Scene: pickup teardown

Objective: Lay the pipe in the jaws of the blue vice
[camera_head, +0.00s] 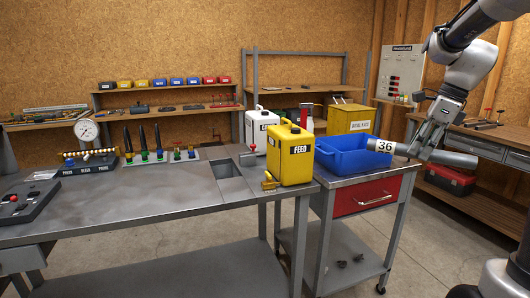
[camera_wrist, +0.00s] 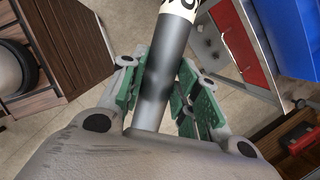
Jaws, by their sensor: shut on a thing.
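The grey pipe (camera_head: 457,158) is in my gripper (camera_head: 422,150), held about level in the air to the right of the blue bin. A white band marked 36 (camera_head: 385,147) is near its left end. In the wrist view the pipe (camera_wrist: 170,50) runs between the green-padded fingers of my gripper (camera_wrist: 160,95), which are shut on it. The pipe's banded end reaches the top edge there. I cannot make out a blue vice in either view.
A blue bin (camera_head: 340,168) stands on the cart (camera_head: 361,181) with a red drawer. A yellow FEED can (camera_head: 290,160) stands on the metal bench (camera_head: 150,208). A wooden bench (camera_head: 495,150) is at the right, with a red toolbox (camera_head: 450,179) below. The near bench top is largely clear.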

